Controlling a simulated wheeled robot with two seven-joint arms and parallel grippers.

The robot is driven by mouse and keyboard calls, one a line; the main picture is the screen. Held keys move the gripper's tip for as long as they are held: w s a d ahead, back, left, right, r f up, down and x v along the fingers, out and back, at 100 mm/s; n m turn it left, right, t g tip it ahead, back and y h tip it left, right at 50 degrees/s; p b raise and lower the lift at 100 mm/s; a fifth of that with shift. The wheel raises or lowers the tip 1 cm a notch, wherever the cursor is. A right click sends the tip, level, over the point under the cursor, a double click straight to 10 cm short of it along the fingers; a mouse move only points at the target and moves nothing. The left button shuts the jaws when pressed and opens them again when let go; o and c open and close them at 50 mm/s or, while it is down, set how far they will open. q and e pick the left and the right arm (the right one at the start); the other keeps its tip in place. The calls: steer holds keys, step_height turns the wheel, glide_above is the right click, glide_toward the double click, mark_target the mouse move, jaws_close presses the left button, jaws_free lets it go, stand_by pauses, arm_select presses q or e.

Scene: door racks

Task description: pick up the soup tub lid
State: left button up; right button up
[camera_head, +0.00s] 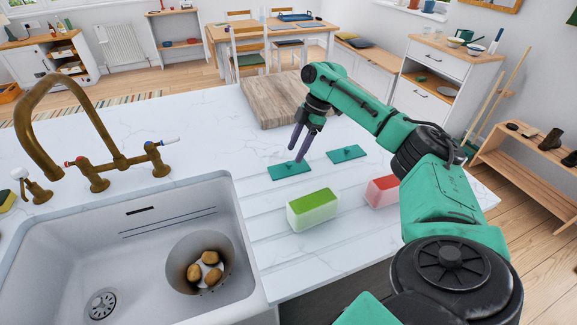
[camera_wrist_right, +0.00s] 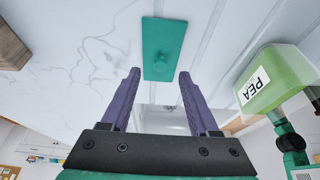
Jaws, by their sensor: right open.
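Two flat teal lids with small knobs lie on the white counter. One lid (camera_head: 283,173) is under my right gripper (camera_head: 297,156); the other lid (camera_head: 347,154) lies to its right. I cannot tell by marking which is the soup tub lid. In the right wrist view, one lid (camera_wrist_right: 165,32) shows just ahead, its knob roughly between the open, empty purple fingers (camera_wrist_right: 159,74). An open tub with green contents (camera_head: 313,213) stands in front; its label reads PEA in the wrist view (camera_wrist_right: 255,88). A tub with red contents (camera_head: 380,192) is partly hidden by my right arm.
A wooden board (camera_head: 275,105) lies behind the lids. The white sink (camera_head: 60,245) at left holds a pot (camera_head: 180,275) with several potatoes. A brass tap (camera_head: 90,175) stands behind the sink. Grooved counter around the tubs is clear.

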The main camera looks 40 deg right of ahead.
mark_target(289, 162)
steer(key=p+x, duration=0.1)
steer(key=x, duration=0.3)
steer(key=shift+a, duration=0.15)
steer(key=shift+f, duration=0.1)
arm_select(q)
steer(key=shift+w+r, duration=0.7)
steer(key=shift+r, duration=0.25)
arm_select(e)
jaws_close()
arm_select(q)
steer(key=shift+s+d, duration=0.15)
